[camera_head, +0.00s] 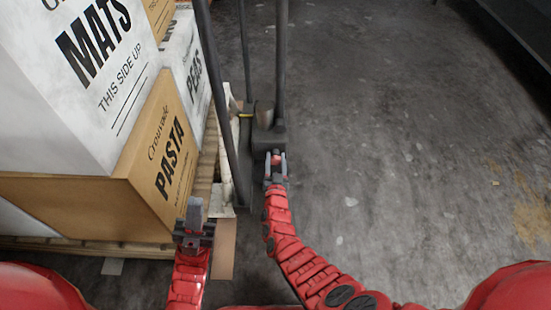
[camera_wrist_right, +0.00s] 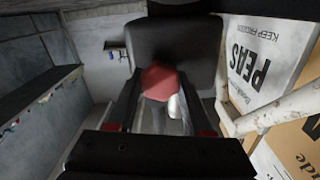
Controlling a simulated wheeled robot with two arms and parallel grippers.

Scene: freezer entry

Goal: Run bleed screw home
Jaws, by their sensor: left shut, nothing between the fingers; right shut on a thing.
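The bleed screw (camera_wrist_right: 160,82) shows as a red, knob-like head between the fingers of my right gripper (camera_wrist_right: 158,100) in the wrist view. My right gripper (camera_head: 276,158) is shut on it, against the dark pump body (camera_head: 268,138) at the foot of the black upright bars. The dark housing (camera_wrist_right: 175,45) fills the wrist view beyond the fingertips. The screw's shank and its seat are hidden, so its depth cannot be told. A pale, shiny piece shows just below the red head. My left gripper (camera_head: 195,212) is shut and empty, in front of the pasta box.
Stacked boxes stand on a wooden pallet at left: a white mats box (camera_head: 85,75), a brown pasta box (camera_head: 165,150) and a white peas box (camera_head: 188,70). Black bars (camera_head: 281,60) rise beside them. The concrete floor (camera_head: 400,150) at right is open.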

